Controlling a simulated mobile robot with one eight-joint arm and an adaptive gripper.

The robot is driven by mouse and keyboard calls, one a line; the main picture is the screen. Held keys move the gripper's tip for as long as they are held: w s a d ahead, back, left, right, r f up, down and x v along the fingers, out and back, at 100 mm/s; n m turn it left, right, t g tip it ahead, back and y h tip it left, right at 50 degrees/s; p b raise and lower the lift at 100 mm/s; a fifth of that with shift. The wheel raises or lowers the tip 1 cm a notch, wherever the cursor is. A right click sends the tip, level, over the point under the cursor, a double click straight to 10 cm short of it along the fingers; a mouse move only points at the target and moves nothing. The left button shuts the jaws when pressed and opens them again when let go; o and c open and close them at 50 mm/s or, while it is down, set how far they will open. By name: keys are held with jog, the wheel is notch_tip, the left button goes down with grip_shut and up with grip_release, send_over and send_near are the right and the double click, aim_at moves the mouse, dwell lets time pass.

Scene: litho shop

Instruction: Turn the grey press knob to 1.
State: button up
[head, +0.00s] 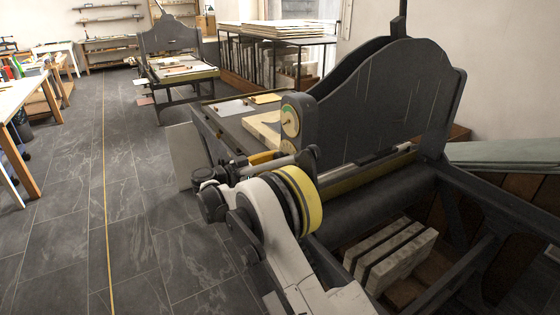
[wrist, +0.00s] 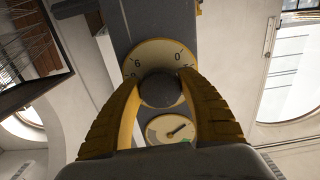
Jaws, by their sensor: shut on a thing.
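The grey press knob (wrist: 160,90) sits between the two yellow fingers of my gripper (wrist: 158,84) in the wrist view. The fingers are shut on its sides. Behind it is a cream dial plate (wrist: 150,52) with a 6 at upper left and a 0 at upper right; the fingers hide other parts of the scale. No pointer mark on the knob can be made out. In the head view my gripper (head: 266,157) is at the press's grey post (head: 300,128), and my wrist hides the knob.
A small gauge (wrist: 171,128) with a dark needle is beside the knob; it also shows in the head view (head: 290,121). The dark press (head: 395,95) stands close to my arm. The tiled floor to the left is clear.

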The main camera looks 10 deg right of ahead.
jog(key=shift+n, duration=0.5)
jog(key=o, duration=1.2)
jog(key=v, duration=1.2)
